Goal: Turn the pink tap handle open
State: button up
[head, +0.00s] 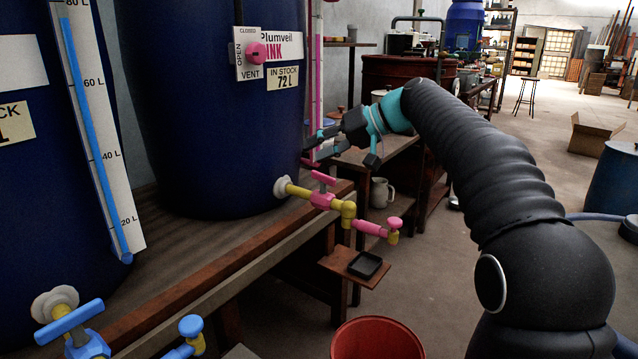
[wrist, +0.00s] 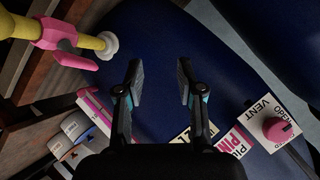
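The pink tap (head: 322,201) is on a yellow pipe low on the Plumveil Ink vat (head: 225,130). Its pink handle (head: 324,178) stands above the tap body in the head view. In the wrist view the tap (wrist: 55,34) is at the upper left, with its handle (wrist: 76,61) sticking out below it. My gripper (head: 312,150) is open and empty, a little above the handle and close to the vat. In the wrist view its fingertips (wrist: 160,78) are apart in front of the blue vat wall, to the right of the tap.
A pink vent knob (head: 256,52) is higher on the vat. A pink outlet piece (head: 370,228) ends the yellow pipe above a small shelf with a black tray (head: 365,264). A red bucket (head: 376,341) stands below. A blue tap (head: 70,318) is at lower left.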

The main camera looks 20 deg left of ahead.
aim_at(324, 174)
jog(key=w+d+f+n+t+h, duration=0.2)
jog(key=w+d+n+t+h, duration=0.2)
jog(key=w+d+t, duration=0.1)
jog(key=x, duration=1.4)
jog(key=shift+s+a+r, duration=0.15)
jog(key=shift+a+r, duration=0.1)
jog(key=shift+a, duration=0.05)
grip_shut()
